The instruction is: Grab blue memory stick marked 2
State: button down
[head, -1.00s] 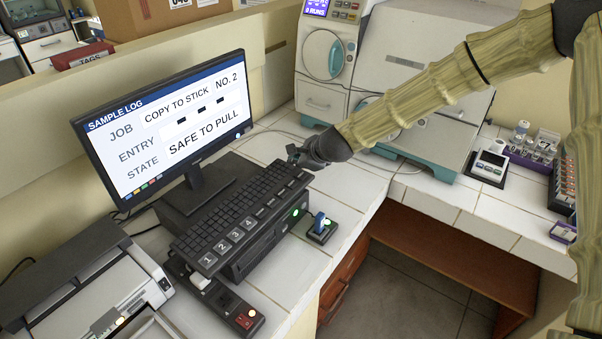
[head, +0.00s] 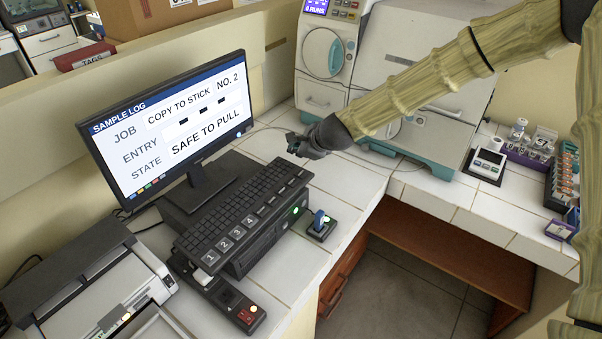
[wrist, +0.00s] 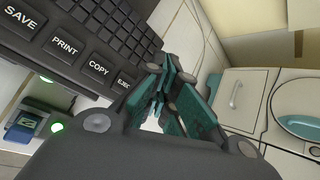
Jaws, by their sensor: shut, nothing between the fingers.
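The blue memory stick (head: 319,217) stands upright in a small dark dock (head: 323,232) on the tiled bench, just right of the black computer unit. A green light glows beside it. In the wrist view the stick (wrist: 22,129) is at the lower left, with a pale mark that looks like a 2. My gripper (head: 292,143) is shut and empty above the bench, beyond the keyboard's far right end and apart from the stick. In the wrist view its teal-padded fingers (wrist: 165,90) are together. The monitor (head: 160,130) reads COPY TO STICK, NO. 2, SAFE TO PULL.
The keyboard (head: 245,205) sits on the computer unit, with keys marked SAVE, PRINT, COPY. A dark box with a red switch (head: 245,316) lies at the front left. A printer-like machine (head: 85,290) stands left. Bench tiles right of the dock are clear up to the edge.

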aim_at(319, 216)
jog(key=k, duration=1)
